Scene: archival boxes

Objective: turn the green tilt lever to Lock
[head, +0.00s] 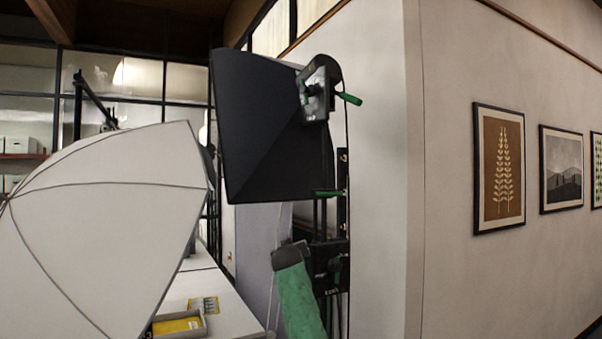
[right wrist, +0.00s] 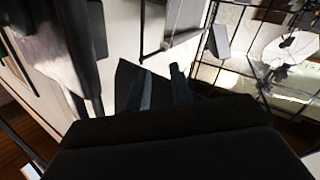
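A green tilt lever (head: 349,99) sticks out to the right from the grey bracket (head: 316,92) behind the black softbox (head: 265,125) in the head view. It slopes slightly down to the right. Any Lock marking is too small to read. A second green handle (head: 328,193) sits lower on the stand. My right gripper (right wrist: 162,84) shows in the right wrist view, its two dark fingers apart with nothing seen between them.
A white umbrella (head: 110,225) fills the left. A wall corner (head: 412,170) stands close right of the stand, with framed pictures (head: 499,168) beyond. A green textured thing (head: 299,300) hangs low by the stand. A table (head: 215,300) holds a yellow-filled tray (head: 180,325).

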